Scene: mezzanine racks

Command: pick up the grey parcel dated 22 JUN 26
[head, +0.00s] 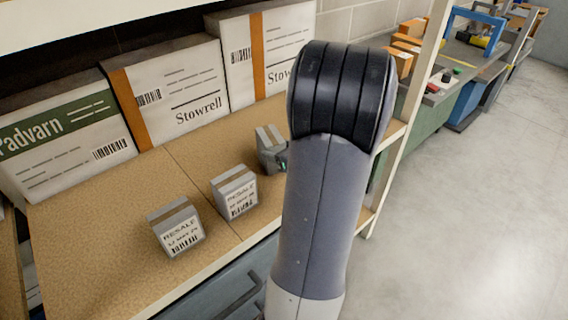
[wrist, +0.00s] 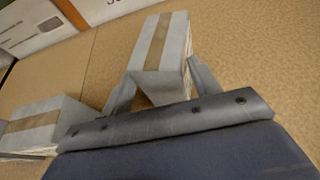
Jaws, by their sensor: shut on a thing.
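Three small grey parcels with brown tape are on the tan shelf board. The far parcel (head: 268,148) is partly behind my arm, and its label is hidden. In the wrist view this parcel (wrist: 176,42) stands between the two fingers of my gripper (wrist: 165,84), which is shut on it. Whether it is clear of the board cannot be told. The middle parcel (head: 235,192) and the near-left parcel (head: 176,228) have RESALE labels with dates too small to read surely. The middle parcel seems to be the one at the wrist view's left (wrist: 42,126).
Large white cartons, one Padvarn (head: 68,135) and two Stowrell (head: 172,88), stand along the back of the shelf. A white rack post (head: 405,130) rises to the right of my arm. The board's front left is bare. Open floor (head: 480,210) lies right.

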